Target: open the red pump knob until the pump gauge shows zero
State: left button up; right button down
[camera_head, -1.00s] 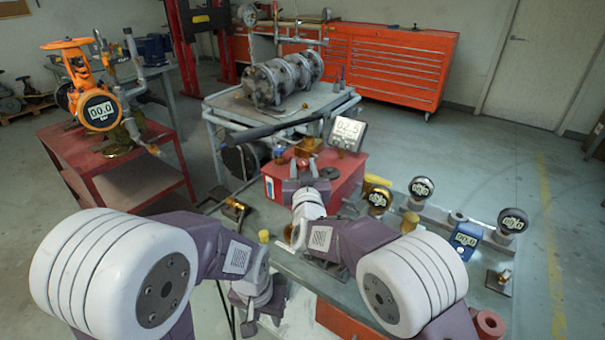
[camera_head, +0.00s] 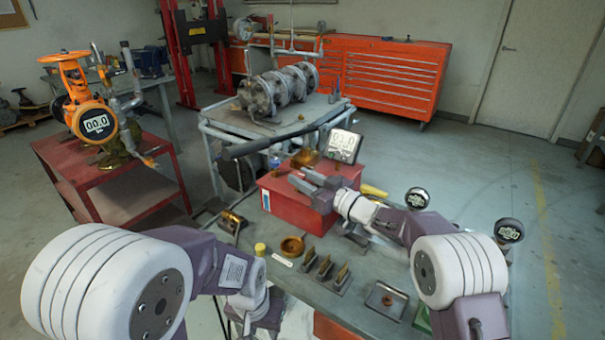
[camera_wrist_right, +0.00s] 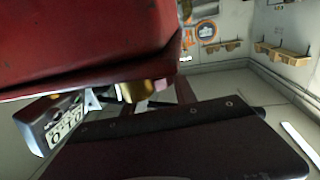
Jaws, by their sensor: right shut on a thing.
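The red pump box (camera_head: 290,205) stands in the middle of the head view, with the pump gauge (camera_head: 344,146) at its back right. The small digits look close to zero, but I cannot read them surely. The gauge appears upside down in the right wrist view (camera_wrist_right: 65,122). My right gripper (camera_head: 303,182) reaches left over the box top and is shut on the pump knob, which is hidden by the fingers. A dark finger fills the bottom of the right wrist view. My left gripper (camera_head: 262,312) is low at the near edge, its fingers unclear.
Several metal brackets (camera_head: 325,268), a brass ring (camera_head: 292,246) and a square tray (camera_head: 386,300) lie on the near bench. Black round gauges (camera_head: 417,198) stand at right. A red cart (camera_head: 120,195) with an orange valve (camera_head: 85,105) stands at left. A dark bar (camera_head: 275,138) lies behind the box.

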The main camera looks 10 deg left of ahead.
jog(key=shift+r+g, duration=0.1)
jog(key=shift+g, duration=0.2)
jog(key=c, duration=1)
grip_release()
jog(key=shift+d+f+b, duration=0.1)
jog(key=shift+f+b, duration=0.1)
jog(key=shift+b, duration=0.15)
jog(key=b+v, duration=0.2)
jog(key=b, duration=0.3)
jog(key=b+v, duration=0.3)
jog(key=b, duration=0.2)
jog(key=b+v, duration=0.3)
jog(key=b, duration=0.2)
jog(key=shift+d+f+b, duration=0.15)
jog(key=shift+f+b, duration=0.15)
jog(key=shift+b, duration=0.05)
jog(key=shift+s+d+r+b, duration=0.2)
jog(key=shift+d+r+b, duration=0.1)
jog(key=shift+b, duration=0.2)
